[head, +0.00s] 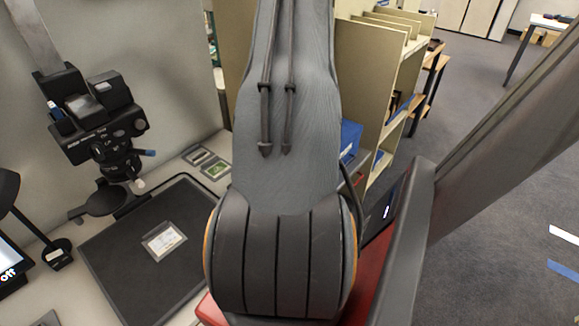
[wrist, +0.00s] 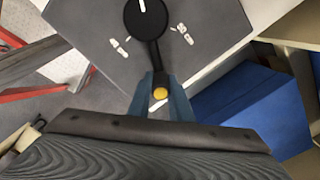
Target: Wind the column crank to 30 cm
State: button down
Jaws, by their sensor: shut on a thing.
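In the wrist view a black crank (wrist: 149,24) with a round hub and a white pointer line is mounted on a grey panel (wrist: 215,22). Its arm reaches down the picture to a yellow knob (wrist: 160,94) at its end. My gripper (wrist: 160,98) has its two blue fingers on either side of this knob and is shut on it. In the head view a camera on a column (head: 100,115) stands at left over a dark baseboard (head: 110,255). The crank and gripper are hidden there behind my arm.
A small card (head: 164,240) lies on the baseboard. A lamp (head: 55,250) and a lit screen stand at far left. Shelving (head: 362,70) stands behind my arm. A blue box (wrist: 250,105) lies right of the gripper. Open carpet (head: 490,150) is at right.

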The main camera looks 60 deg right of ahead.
jog(key=shift+a, duration=0.2)
dwell(0.3)
jog(key=c, duration=1.6)
grip_release()
jog(key=shift+w+a, duration=0.1)
jog(key=shift+w, duration=0.05)
jog(key=shift+c, duration=0.2)
jog(key=shift+d+r, duration=0.2)
notch_tip(320, 180, up, 7)
jog(key=shift+a+r+b, duration=0.1)
jog(key=shift+r+b, duration=0.1)
jog(key=shift+b, duration=0.45)
